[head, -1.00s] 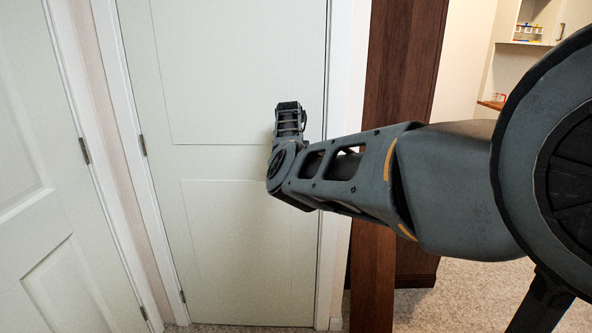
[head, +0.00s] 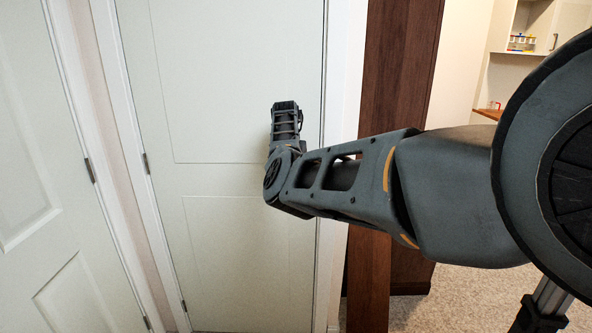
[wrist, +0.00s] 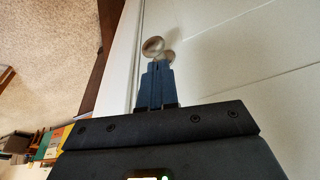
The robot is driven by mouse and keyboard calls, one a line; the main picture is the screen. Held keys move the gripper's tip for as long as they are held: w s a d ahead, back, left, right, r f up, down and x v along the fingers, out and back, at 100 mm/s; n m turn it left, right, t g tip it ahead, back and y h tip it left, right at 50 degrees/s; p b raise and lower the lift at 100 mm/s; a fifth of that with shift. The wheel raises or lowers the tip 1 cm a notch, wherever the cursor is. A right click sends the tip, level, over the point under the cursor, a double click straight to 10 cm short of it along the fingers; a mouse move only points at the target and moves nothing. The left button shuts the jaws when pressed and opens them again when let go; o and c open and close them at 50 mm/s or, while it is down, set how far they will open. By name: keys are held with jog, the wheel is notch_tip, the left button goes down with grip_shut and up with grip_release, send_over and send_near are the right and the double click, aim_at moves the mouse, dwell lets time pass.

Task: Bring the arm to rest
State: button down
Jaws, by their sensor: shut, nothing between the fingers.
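My arm reaches from the right across the head view, in front of a closed pale door (head: 225,250). Its last visible link points up before that door, and the fingers cannot be made out there. In the wrist view my gripper (wrist: 158,68) shows as two blue-grey fingers side by side, shut and empty. A round metal knob (wrist: 153,46) appears just beyond the fingertips, beside the pale door surface (wrist: 240,45). Whether the fingers touch the knob cannot be told.
A second pale panelled door (head: 50,200) stands at the left. A dark brown wooden panel (head: 400,80) rises behind my arm. Beyond it at the right are a wall cabinet (head: 530,30) and carpet (head: 460,300). Carpet also fills the wrist view's upper left.

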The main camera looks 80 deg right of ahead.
jog(key=shift+p+v, duration=0.45)
jog(key=shift+v, duration=0.6)
jog(key=shift+a+f, duration=0.1)
jog(key=shift+a, duration=0.1)
